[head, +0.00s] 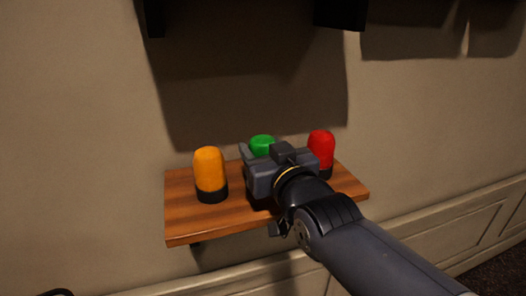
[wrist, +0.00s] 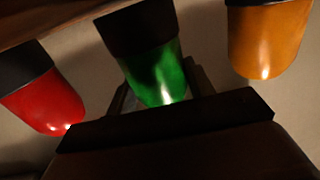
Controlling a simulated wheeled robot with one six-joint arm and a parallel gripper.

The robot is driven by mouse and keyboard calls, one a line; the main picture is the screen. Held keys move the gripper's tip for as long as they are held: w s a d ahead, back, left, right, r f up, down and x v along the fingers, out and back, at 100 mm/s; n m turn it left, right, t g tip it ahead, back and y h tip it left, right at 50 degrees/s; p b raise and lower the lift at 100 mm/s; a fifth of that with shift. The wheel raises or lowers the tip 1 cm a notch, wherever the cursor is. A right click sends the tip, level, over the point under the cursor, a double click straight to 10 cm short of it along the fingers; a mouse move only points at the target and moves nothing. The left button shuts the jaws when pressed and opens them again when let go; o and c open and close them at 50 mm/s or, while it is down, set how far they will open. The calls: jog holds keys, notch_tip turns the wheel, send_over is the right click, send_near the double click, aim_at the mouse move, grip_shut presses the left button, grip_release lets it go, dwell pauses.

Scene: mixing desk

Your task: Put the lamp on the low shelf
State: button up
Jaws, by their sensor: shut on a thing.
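A green lamp (head: 262,142) with a black base is held in my gripper (head: 265,160) over the wooden shelf (head: 190,228). In the head view only its green top shows; my gripper hides the rest. In the wrist view the picture is upside down, and the green lamp (wrist: 155,72) sits between my fingers with its dark base toward the shelf. I cannot tell whether the base touches the board. An orange lamp (head: 209,170) stands upright on the shelf to the left, and a red lamp (head: 321,148) stands upright to the right.
The beige wall (head: 80,120) is behind the shelf. Dark objects (head: 342,12) hang above and cast shadows on the wall. The orange and red lamps flank my gripper, with the red one close to it. Bare board shows along the shelf's front left.

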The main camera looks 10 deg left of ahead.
jog(key=shift+f, duration=0.25)
jog(key=shift+f, duration=0.1)
jog(key=o, duration=1.1)
jog(key=shift+s+r, duration=0.1)
jog(key=shift+r, duration=0.1)
jog(key=b+v, duration=0.1)
jog(key=v, duration=1.1)
